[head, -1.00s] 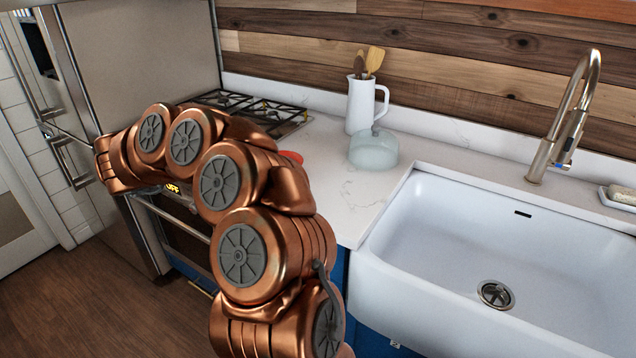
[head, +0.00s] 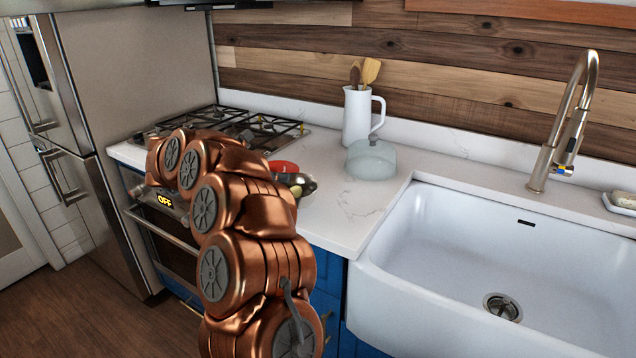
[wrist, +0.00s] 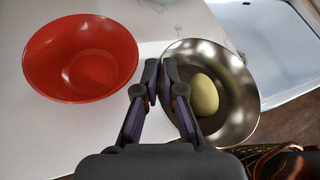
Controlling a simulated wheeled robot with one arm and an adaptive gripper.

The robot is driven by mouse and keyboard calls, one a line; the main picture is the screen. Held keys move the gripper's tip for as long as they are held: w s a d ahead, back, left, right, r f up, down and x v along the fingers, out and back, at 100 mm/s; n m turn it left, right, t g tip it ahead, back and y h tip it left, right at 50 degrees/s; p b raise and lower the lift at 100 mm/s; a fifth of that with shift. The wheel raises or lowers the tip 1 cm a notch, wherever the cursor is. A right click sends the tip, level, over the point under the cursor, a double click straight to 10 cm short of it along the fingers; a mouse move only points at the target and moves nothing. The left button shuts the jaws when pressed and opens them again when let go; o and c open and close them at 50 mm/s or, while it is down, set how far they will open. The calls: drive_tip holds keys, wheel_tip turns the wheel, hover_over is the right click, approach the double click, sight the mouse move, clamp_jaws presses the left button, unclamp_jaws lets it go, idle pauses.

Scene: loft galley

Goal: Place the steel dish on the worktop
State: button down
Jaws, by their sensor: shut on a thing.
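The steel dish (head: 308,188) shows in the head view beside my arm, at the front edge of the worktop (head: 335,215). In the wrist view the steel dish (wrist: 238,110) holds a pale yellow-green rounded object (wrist: 203,95). My gripper (wrist: 160,72) is shut on the dish's left rim there. In the head view my arm hides the gripper.
A red bowl (wrist: 82,58) stands on the worktop left of the dish. A glass-like lidded dish (head: 371,160) and a white jug (head: 360,117) stand farther back. The sink (head: 500,240) is to the right, the gas hob (head: 225,125) to the left. Worktop before the lidded dish is clear.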

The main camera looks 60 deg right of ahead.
drive_tip(key=p, duration=0.2)
hover_over(318, 196)
drive_tip(key=shift+s+d+f, duration=0.1)
drive_tip(key=shift+f, duration=0.4)
wheel_tip(318, 196, down, 4)
drive_tip(key=shift+r+p, duration=0.25)
drive_tip(key=shift+p, duration=0.5)
drive_tip(key=shift+f+b, duration=0.25)
drive_tip(key=shift+b, duration=0.15)
drive_tip(key=c, duration=1.3)
unclamp_jaws()
drive_tip(key=shift+r, duration=0.1)
